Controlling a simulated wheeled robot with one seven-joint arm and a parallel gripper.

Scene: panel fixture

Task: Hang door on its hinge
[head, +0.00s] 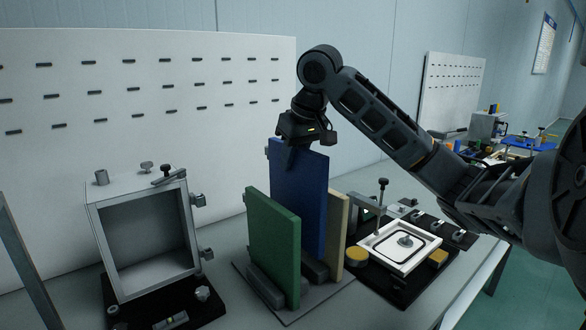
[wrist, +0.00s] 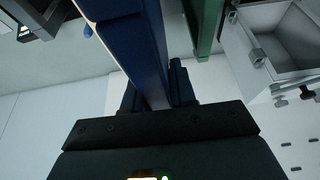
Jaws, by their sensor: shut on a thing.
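An upright blue panel (head: 299,195) stands in a rack (head: 285,312) between a green panel (head: 272,245) and a beige panel (head: 337,235). My gripper (head: 293,150) is above it, shut on its top edge. In the wrist view, the blue panel (wrist: 128,38) runs between the fingers of my gripper (wrist: 157,85), with the green panel (wrist: 207,25) beside it. The open-fronted grey box (head: 96,225) stands at the left, with an upper hinge part (head: 198,200) and a lower one (head: 207,253) on its right side. The blue panel's lower end is hidden by the green panel.
The box sits on a black base (head: 190,312) with small fittings. A white slotted board (head: 150,75) stands behind. Space above the box is clear.

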